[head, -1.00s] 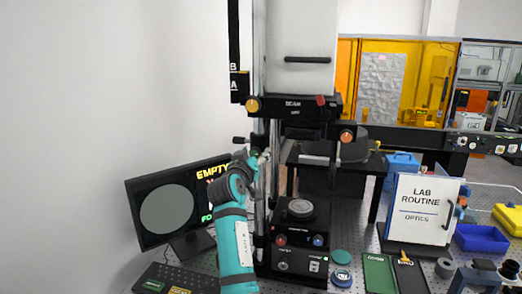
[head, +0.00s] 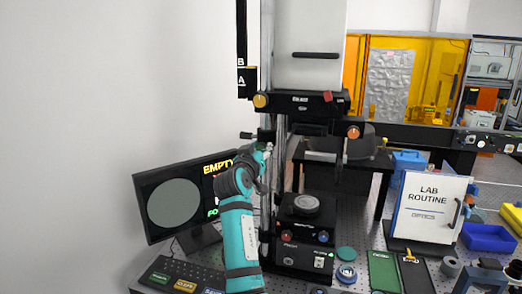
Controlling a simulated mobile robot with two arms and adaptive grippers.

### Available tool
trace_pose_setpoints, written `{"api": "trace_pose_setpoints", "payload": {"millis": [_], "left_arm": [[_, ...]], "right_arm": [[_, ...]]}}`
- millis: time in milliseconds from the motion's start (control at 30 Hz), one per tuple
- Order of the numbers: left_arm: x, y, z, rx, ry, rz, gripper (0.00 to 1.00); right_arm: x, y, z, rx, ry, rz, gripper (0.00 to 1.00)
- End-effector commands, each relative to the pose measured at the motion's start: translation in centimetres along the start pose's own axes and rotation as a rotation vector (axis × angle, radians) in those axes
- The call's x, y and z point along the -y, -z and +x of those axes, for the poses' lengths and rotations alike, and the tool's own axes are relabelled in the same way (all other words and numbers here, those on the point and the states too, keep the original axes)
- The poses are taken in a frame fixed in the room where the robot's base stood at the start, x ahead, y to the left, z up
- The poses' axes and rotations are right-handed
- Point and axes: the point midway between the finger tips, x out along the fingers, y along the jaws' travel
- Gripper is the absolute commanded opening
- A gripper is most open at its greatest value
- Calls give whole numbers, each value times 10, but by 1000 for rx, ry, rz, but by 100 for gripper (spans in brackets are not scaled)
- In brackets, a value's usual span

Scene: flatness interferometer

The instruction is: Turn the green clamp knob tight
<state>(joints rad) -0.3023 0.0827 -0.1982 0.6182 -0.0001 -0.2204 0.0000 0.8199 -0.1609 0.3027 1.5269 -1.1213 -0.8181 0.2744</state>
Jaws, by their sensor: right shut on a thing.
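The flatness interferometer (head: 316,55) is a tall instrument with a white upper housing, a dark beam block and vertical rods. My right gripper (head: 264,156), at the end of the teal arm, is at the left rod of this stand. It is shut on the green clamp knob (head: 261,147), of which only a small green bit shows. The fingers and wrist hide most of the knob, so its turn angle cannot be seen. My left gripper is not in view.
A monitor (head: 141,196) with a grey disc stands left of the arm. The round stage (head: 305,204) is below the beam block. A LAB ROUTINE sign (head: 428,207), a green tray (head: 383,272) and a blue bin (head: 487,238) are at right. A black panel (head: 182,274) lies front left.

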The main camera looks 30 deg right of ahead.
Motion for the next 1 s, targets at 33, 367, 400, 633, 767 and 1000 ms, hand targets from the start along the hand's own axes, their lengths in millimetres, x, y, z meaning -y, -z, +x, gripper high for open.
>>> {"api": "trace_pose_setpoints", "payload": {"millis": [33, 367, 400, 633, 767, 1000], "left_arm": [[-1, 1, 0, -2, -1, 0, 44], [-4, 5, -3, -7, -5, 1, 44], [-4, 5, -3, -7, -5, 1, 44], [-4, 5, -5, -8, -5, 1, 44], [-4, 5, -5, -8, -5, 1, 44], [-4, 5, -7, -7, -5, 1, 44]], "right_arm": [[0, 0, 0, 0, 0, -8, 0], [0, 0, 0, -1, 0, -165, 0], [0, 0, 0, -1, -1, -197, 0], [-1, 1, 0, -2, -1, -408, 0], [-1, 1, 0, -2, -1, -533, 0], [-1, 1, 0, -2, -2, -761, 0]]}}
